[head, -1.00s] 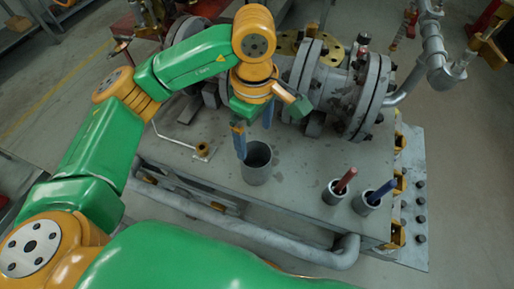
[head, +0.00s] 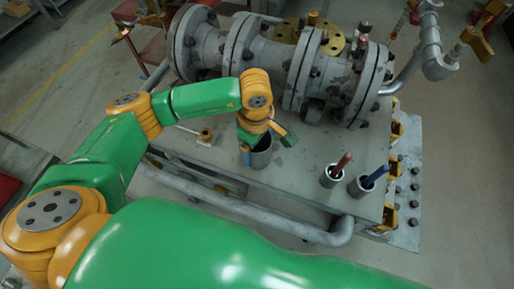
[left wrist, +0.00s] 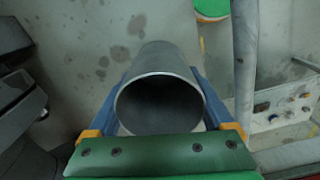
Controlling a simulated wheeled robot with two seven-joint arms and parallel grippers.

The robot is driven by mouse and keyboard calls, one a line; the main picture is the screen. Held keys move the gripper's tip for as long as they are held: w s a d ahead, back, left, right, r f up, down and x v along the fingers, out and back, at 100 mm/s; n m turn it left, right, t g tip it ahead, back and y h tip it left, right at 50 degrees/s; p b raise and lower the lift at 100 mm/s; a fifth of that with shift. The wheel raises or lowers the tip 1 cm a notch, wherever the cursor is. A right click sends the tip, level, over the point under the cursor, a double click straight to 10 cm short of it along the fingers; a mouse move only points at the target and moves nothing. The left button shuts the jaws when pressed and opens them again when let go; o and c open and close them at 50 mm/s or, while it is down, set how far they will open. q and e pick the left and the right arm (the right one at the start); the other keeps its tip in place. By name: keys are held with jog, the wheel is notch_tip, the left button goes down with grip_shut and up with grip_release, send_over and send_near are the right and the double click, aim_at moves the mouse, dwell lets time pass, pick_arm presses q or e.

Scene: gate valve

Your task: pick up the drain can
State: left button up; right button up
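The drain can (head: 262,158) is a grey, open-topped cylinder standing upright on the grey bench plate. In the left wrist view its round open mouth (left wrist: 160,76) faces the camera and it looks empty. My left gripper (head: 257,150) is down at the can, with one blue finger on each side of it. In the left wrist view the fingers (left wrist: 160,100) lie very close along the can's left and right walls. I cannot tell whether they press on it or stand slightly apart. My right gripper is not in view.
Two small grey cups, one with a red-handled tool (head: 342,163) and one with a blue-handled tool (head: 375,178), stand to the right. A flanged valve and pipe (head: 270,55) lie behind the can. A grey pipe rail (head: 290,228) runs along the bench front.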

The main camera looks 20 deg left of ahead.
pick_arm(q)
jog(key=c, duration=0.3)
jog(key=shift+c, duration=0.2)
jog(key=shift+r, duration=0.1)
